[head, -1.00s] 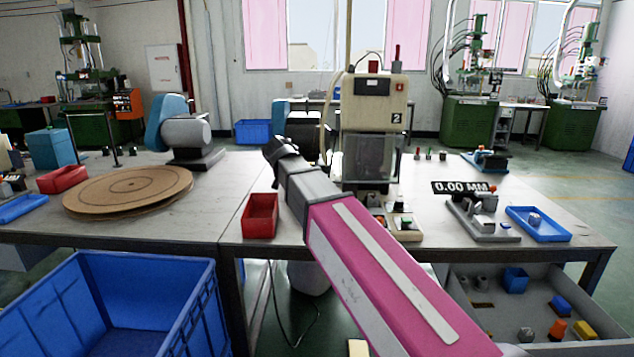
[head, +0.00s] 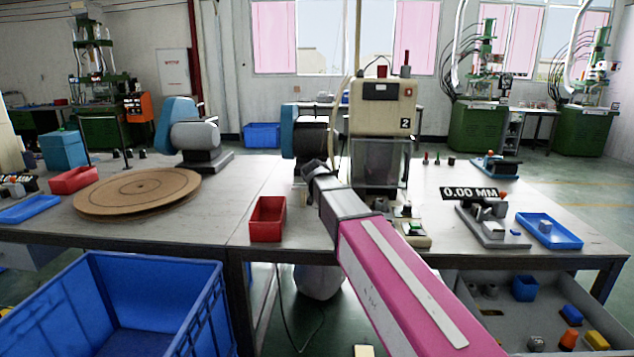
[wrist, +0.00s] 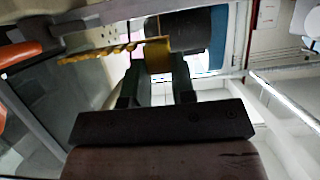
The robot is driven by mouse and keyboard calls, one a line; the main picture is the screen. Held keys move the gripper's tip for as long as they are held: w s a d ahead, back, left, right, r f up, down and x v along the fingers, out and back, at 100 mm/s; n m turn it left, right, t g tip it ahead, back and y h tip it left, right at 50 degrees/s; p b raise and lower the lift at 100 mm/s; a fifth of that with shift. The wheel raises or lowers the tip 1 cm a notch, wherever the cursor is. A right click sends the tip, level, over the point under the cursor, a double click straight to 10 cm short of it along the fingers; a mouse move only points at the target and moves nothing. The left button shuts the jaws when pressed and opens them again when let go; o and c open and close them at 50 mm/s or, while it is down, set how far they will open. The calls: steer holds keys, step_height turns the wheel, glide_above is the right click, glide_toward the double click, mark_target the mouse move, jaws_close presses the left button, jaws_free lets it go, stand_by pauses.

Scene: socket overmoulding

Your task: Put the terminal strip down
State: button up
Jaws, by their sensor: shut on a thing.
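The terminal strip (wrist: 157,55) is a yellow-gold piece with a toothed edge reaching left in the wrist view. My gripper (wrist: 157,72) has its two dark fingers on either side of the strip's wider end and is shut on it. In the head view the dark end of my arm (head: 314,168) is above the right-hand table, just left of the beige machine. The strip cannot be made out in the head view.
A beige machine (head: 381,108) stands close right of my arm's end. A dark and blue motor unit (head: 309,135) is just behind it. A red bin (head: 268,219) sits at the table's front edge. A blue tray (head: 562,239) and a gauge (head: 492,228) are at the right.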

steer(key=shift+f, duration=1.15)
steer(key=shift+f, duration=0.15)
steer(key=o, duration=0.9)
